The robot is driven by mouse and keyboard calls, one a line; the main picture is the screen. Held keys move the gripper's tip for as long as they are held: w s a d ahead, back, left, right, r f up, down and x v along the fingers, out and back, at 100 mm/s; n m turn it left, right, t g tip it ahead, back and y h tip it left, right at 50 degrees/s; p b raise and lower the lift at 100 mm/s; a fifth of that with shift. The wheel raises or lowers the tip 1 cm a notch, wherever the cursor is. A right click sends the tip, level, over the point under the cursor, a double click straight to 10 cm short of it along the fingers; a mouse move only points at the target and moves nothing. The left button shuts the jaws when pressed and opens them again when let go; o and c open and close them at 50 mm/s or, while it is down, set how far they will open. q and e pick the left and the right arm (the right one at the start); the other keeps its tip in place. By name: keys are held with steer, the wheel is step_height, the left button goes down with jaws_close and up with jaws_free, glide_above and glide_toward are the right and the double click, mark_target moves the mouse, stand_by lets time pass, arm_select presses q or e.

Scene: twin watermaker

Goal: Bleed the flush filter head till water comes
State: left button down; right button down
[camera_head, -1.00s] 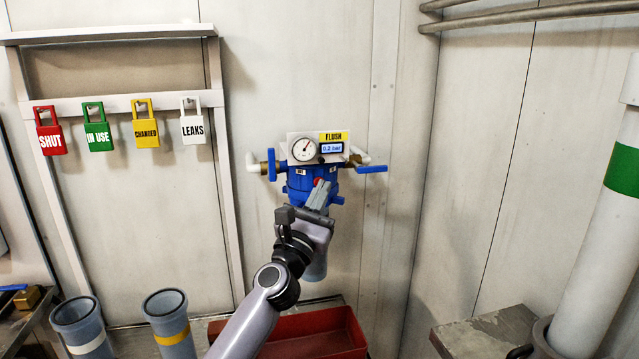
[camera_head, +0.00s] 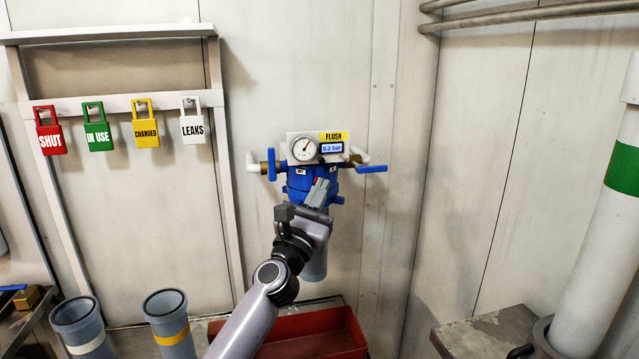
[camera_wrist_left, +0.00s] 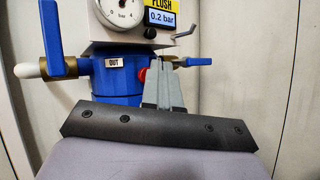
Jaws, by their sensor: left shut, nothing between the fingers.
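The blue flush filter head (camera_head: 298,182) is on the back wall, under a dial gauge (camera_head: 304,149) and a display reading 0.2 bar (camera_head: 332,148). A yellow FLUSH label (camera_head: 334,137) is above the display. A blue handle stands upright at the left (camera_head: 271,164); another lies level at the right (camera_head: 372,169). My left gripper (camera_head: 320,184) is shut and empty in front of the head. In the left wrist view its fingers (camera_wrist_left: 163,72) reach up beside a red knob (camera_wrist_left: 142,76), partly hidden by them; I cannot tell if they touch. My right gripper is not in view.
A red tray (camera_head: 330,343) stands below the filter. Two grey open tubes stand at the lower left (camera_head: 85,325) (camera_head: 168,318). Several coloured tags (camera_head: 98,134) hang on a rack at the left. A thick white pipe (camera_head: 597,230) stands at the right.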

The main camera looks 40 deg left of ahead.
arm_select(q)
steer(key=shift+w+a, duration=0.3)
steer(key=shift+a, duration=0.1)
stand_by(1.5)
steer(key=shift+d, duration=0.1)
steer(key=shift+s+d, duration=0.55)
steer(key=shift+d, duration=0.05)
steer(key=shift+s+d, duration=0.1)
steer(key=s+d+p, duration=0.1)
steer(key=s+d, duration=0.2)
steer(key=shift+d+p, duration=0.3)
steer(key=shift+p, duration=0.1)
stand_by(0.4)
